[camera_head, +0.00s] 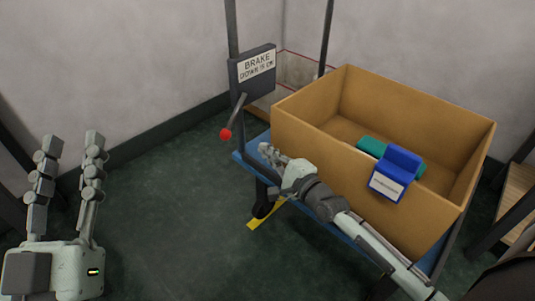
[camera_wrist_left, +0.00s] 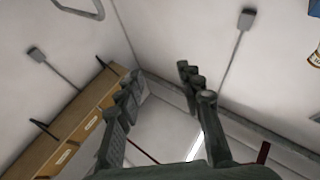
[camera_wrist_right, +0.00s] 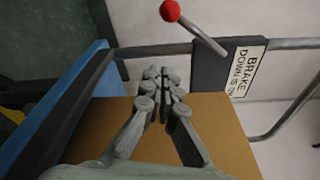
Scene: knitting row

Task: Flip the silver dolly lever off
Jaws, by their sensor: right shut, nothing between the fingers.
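The silver lever (camera_head: 238,113) with a red ball (camera_head: 226,134) at its end comes out of a dark plate (camera_head: 250,76) on the dolly's handle frame. The plate's label reads BRAKE, DOWN IS ON. In the head view the lever hangs down and slightly left. My right gripper (camera_head: 268,152) is shut and empty, below and right of the red ball, apart from it. In the right wrist view its closed fingers (camera_wrist_right: 164,75) are near the lever (camera_wrist_right: 200,35) but not touching it. My left gripper (camera_head: 68,145) is open and empty at the far left, also in the left wrist view (camera_wrist_left: 157,80).
The blue dolly (camera_head: 245,159) carries a big open cardboard box (camera_head: 300,135) under and beside my right arm. The dark floor (camera_head: 165,200) between my grippers is clear. Walls stand behind.

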